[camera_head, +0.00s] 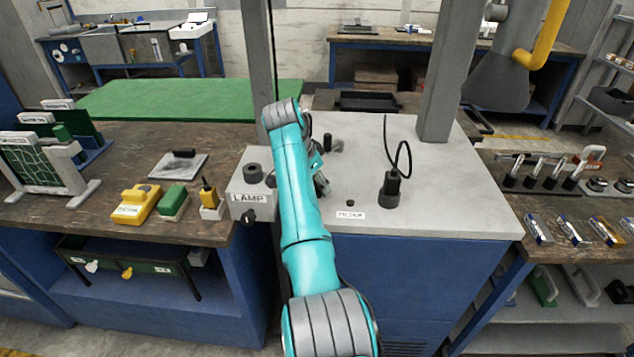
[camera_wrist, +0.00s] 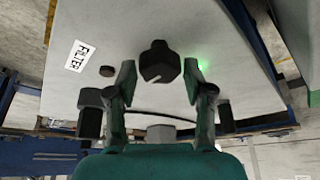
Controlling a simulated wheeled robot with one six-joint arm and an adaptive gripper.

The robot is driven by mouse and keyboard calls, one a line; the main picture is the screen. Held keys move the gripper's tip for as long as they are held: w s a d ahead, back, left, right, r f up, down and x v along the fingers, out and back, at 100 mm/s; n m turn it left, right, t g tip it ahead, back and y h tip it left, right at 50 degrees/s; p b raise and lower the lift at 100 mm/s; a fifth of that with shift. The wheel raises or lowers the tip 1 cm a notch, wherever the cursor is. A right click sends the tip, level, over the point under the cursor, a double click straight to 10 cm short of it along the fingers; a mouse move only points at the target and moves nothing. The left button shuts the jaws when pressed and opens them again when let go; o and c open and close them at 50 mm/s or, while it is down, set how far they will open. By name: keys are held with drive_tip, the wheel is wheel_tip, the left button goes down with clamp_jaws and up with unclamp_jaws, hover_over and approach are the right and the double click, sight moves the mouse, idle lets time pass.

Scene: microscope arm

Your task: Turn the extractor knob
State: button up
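In the wrist view a black knob-like piece (camera_wrist: 160,62) with a pale slit at its lower edge stands on the light grey surface. I take it for the extractor knob, but no label naming it is readable. My gripper (camera_wrist: 161,71) is open, with one finger on each side of this piece. Gaps show between the piece and both fingertips. In the head view my gripper (camera_head: 321,184) is low over the grey cabinet top (camera_head: 455,195), partly hidden by my arm. The piece cannot be made out there.
A FILTER label (camera_wrist: 79,55) and a small dark disc (camera_wrist: 107,71) lie near the piece. A black holder with a looped cable (camera_head: 390,190) stands right of my gripper. The LAMP box (camera_head: 249,195) stands left, and a grey post (camera_head: 447,80) rises behind.

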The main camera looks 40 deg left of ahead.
drive_tip(key=shift+o, duration=0.3)
drive_tip(key=v, duration=1.2)
idle(0.3)
